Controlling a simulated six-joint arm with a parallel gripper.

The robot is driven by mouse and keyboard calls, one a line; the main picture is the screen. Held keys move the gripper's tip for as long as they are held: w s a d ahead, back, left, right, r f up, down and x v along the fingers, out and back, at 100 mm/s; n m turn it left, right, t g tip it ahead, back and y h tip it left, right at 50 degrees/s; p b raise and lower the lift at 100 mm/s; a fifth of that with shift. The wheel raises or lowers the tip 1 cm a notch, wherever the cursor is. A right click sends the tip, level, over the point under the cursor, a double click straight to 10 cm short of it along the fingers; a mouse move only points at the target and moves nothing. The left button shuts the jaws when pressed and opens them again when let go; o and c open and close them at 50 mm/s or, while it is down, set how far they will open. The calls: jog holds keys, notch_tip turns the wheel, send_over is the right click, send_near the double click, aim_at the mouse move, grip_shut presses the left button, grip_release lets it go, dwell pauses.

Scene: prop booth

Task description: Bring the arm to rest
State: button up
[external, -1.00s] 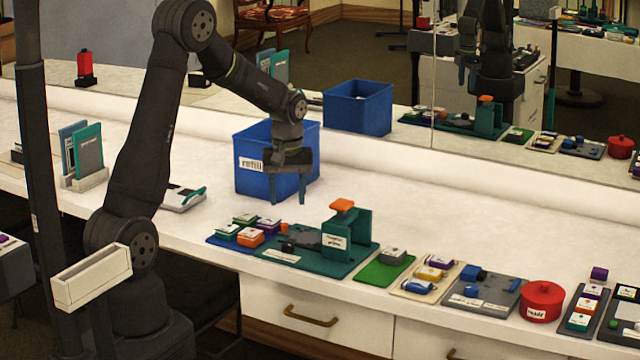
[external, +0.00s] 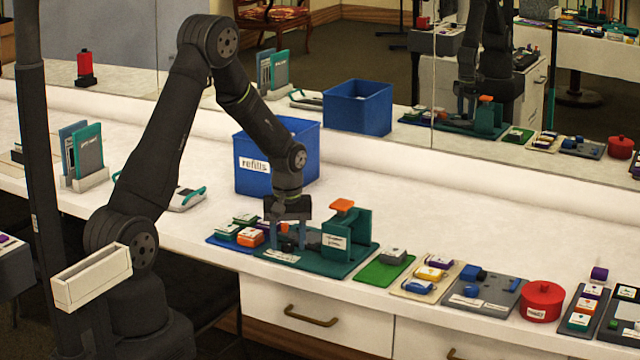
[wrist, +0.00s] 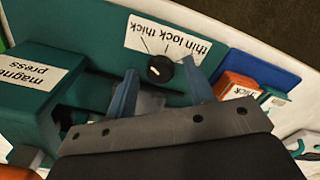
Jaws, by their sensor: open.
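My gripper (external: 288,240) is open and hangs low over the teal magnet press base (external: 325,268), left of the press's upright block with the orange top (external: 342,205). In the wrist view, my gripper's two blue fingers (wrist: 165,95) stand apart, with part of a grey piece showing between them. Beyond the fingertips is a black knob (wrist: 160,69) on a white label reading thin, lock, thick. I cannot tell whether the fingers touch the press.
A blue refills bin (external: 262,175) stands behind my gripper. A blue tray (external: 225,242) with several small blocks lies left of the press. A green pad (external: 375,273), a cream tray (external: 412,292) and a red pot (external: 541,301) are to the right. A mirror runs along the back.

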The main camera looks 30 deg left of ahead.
jog(key=shift+r, duration=0.1)
notch_tip(320, 180, up, 17)
notch_tip(320, 180, down, 17)
jog(key=shift+f, duration=0.1)
jog(key=shift+m, duration=0.3)
jog(key=m, duration=1.1)
jog(key=shift+m, duration=0.4)
jog(key=shift+r, duration=1)
